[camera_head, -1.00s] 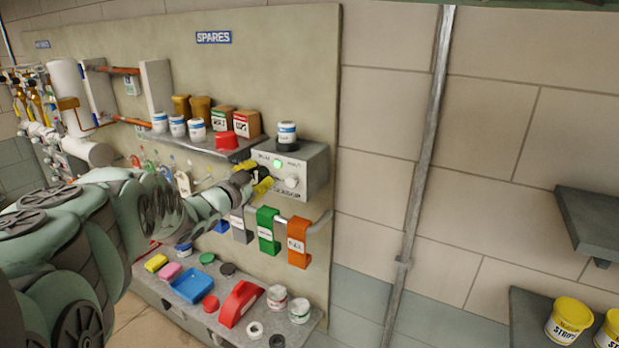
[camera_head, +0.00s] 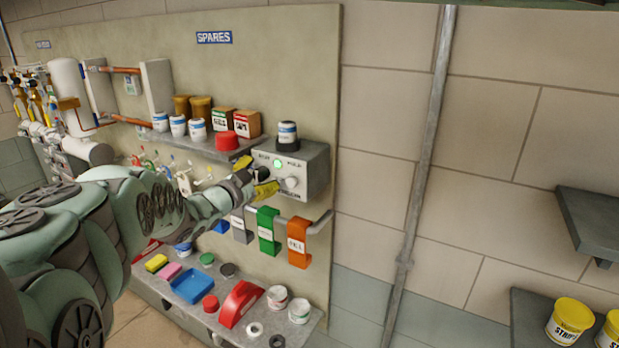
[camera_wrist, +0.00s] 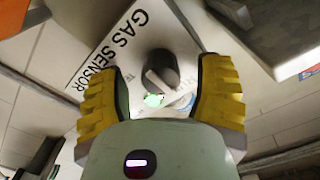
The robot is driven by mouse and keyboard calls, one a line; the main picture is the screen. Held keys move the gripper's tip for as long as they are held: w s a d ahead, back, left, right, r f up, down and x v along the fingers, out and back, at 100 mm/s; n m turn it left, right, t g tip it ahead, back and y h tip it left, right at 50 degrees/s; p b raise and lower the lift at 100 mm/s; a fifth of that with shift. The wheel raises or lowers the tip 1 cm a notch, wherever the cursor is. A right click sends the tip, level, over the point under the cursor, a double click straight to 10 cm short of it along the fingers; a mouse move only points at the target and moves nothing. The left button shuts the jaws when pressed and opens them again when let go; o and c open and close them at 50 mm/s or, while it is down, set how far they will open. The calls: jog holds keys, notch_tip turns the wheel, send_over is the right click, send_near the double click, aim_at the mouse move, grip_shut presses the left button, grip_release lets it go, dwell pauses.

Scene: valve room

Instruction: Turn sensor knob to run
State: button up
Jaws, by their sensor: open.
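My gripper (camera_head: 255,177) is at the left of the box front. Its yellow fingers stand open on either side of the dark knob, with gaps visible in the wrist view (camera_wrist: 162,72). The knob's pointer setting cannot be read.
A jar (camera_head: 287,136) stands on the box. A shelf (camera_head: 215,150) with jars and cartons is to the left. Green (camera_head: 267,231) and orange (camera_head: 298,243) hangers are on a rail below. A cluttered lower shelf (camera_head: 300,325) lies beneath.

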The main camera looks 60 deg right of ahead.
dwell(0.3)
jog(key=shift+r+m+p, duration=0.15)
jog(key=shift+m+p, duration=0.45)
jog(key=shift+s+m+p, duration=0.1)
jog(key=shift+m+p, duration=0.25)
jog(key=shift+m, duration=0.35)
jog(key=shift+f+m, duration=0.25)
jog(key=shift+m, duration=0.55)
jog(key=shift+m, duration=0.3)
